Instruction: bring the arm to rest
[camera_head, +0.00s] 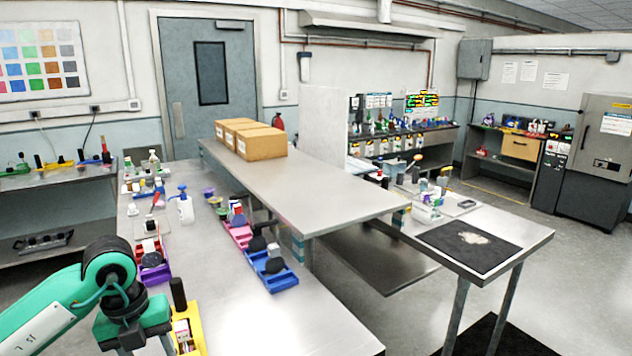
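My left arm (110,268), green with black joints, comes in from the lower left and bends down at its black joint. Its lower part runs out of the bottom of the picture, and no gripper fingers show. The arm hangs over the front left of the near steel table (300,318), just left of a yellow tray (197,332), partly covering what lies behind it. My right arm and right gripper do not show.
Purple (158,272), pink (240,236) and blue (281,281) trays hold small items. A spray bottle (185,206) stands farther back. A raised shelf (310,190) carries cardboard boxes (262,143). The near table's front right is clear. A dark mat (468,246) lies on the right table.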

